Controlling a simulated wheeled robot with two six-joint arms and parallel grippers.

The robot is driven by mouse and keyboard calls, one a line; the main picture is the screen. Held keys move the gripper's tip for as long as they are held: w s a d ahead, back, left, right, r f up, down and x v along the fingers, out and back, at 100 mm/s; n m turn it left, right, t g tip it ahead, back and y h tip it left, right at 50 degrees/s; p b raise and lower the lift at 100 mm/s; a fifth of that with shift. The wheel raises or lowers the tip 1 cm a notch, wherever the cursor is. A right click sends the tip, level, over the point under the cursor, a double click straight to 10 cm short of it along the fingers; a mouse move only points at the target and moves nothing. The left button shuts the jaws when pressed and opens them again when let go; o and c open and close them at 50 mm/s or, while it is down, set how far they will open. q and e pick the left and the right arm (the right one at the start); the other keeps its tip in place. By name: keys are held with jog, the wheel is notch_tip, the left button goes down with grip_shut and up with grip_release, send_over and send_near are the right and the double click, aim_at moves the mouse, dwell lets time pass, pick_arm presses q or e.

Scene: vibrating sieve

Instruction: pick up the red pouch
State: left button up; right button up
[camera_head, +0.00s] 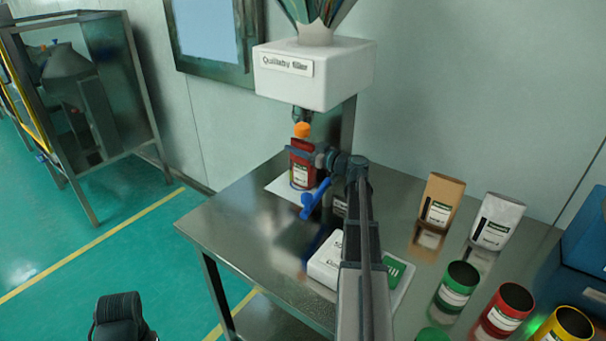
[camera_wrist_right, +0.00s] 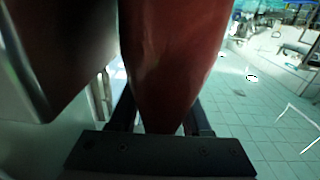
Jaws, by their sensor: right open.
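The red pouch (camera_head: 300,173) with an orange cap (camera_head: 302,130) stands upright on a white sheet under the filler nozzle, at the table's back left. My right gripper (camera_head: 306,156) reaches it from the right and covers part of its upper body. In the right wrist view, the red pouch (camera_wrist_right: 172,60) fills the middle. The right gripper's fingers (camera_wrist_right: 163,118) lie on either side of it, open. Whether they touch it cannot be told. My left gripper is not in view.
The white filler box (camera_head: 330,82) hangs above the pouch. A blue lever-like part (camera_head: 314,200) is beside the pouch. A white box (camera_head: 325,262) is nearer. A brown pouch (camera_head: 441,200), a white pouch (camera_head: 497,222) and several cans stand at right. The table's left part (camera_head: 235,225) is clear.

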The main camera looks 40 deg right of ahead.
grip_shut()
dwell(1.4)
